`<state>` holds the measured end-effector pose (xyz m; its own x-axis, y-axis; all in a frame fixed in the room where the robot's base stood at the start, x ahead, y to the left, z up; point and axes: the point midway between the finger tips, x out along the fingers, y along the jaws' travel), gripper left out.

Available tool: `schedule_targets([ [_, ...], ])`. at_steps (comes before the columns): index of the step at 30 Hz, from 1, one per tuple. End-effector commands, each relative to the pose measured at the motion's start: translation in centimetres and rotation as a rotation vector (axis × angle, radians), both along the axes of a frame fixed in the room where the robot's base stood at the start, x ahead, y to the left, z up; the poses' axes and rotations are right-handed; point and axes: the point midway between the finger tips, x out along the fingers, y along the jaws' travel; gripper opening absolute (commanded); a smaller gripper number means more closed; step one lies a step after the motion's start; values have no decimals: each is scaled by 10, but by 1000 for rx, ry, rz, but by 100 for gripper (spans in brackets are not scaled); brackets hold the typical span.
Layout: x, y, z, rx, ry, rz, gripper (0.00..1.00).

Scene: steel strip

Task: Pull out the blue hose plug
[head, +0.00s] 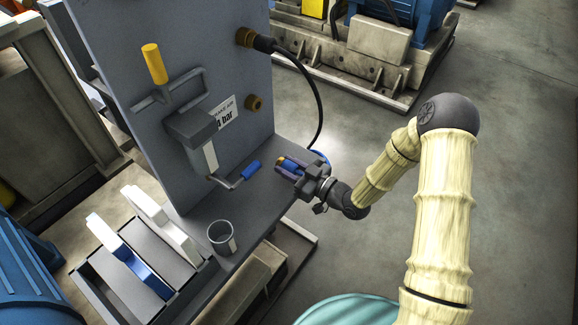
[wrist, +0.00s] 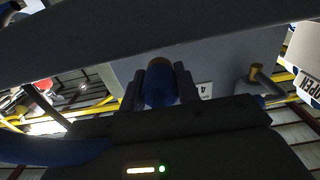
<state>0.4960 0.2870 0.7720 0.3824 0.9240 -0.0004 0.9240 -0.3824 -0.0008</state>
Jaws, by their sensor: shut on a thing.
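My gripper (head: 286,167) is shut on the blue hose plug (head: 290,163), in front of the grey panel (head: 222,80) and above the bench top. In the wrist view the plug (wrist: 160,88) sits between my fingers (wrist: 159,95), with a brass-coloured end pointing away from me. A blue hose shows beside my gripper in the head view (head: 318,157) and at the lower left of the wrist view (wrist: 50,151). The lower brass socket (head: 253,103) on the panel carries no hose, and the plug is apart from it.
A black hose (head: 318,95) hangs from the upper brass socket (head: 245,37) and curves down close behind my gripper. A lever with a blue grip (head: 243,175) sticks out left of my gripper. A grey cup (head: 222,237) and a divided tray (head: 133,289) are nearer. Open floor lies right.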

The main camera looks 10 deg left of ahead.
Motion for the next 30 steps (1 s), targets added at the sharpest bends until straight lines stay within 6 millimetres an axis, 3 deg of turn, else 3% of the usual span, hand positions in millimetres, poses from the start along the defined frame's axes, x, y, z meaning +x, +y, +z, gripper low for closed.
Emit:
schedule_targets([
  [30,0,0,-10,1,0,0,0],
])
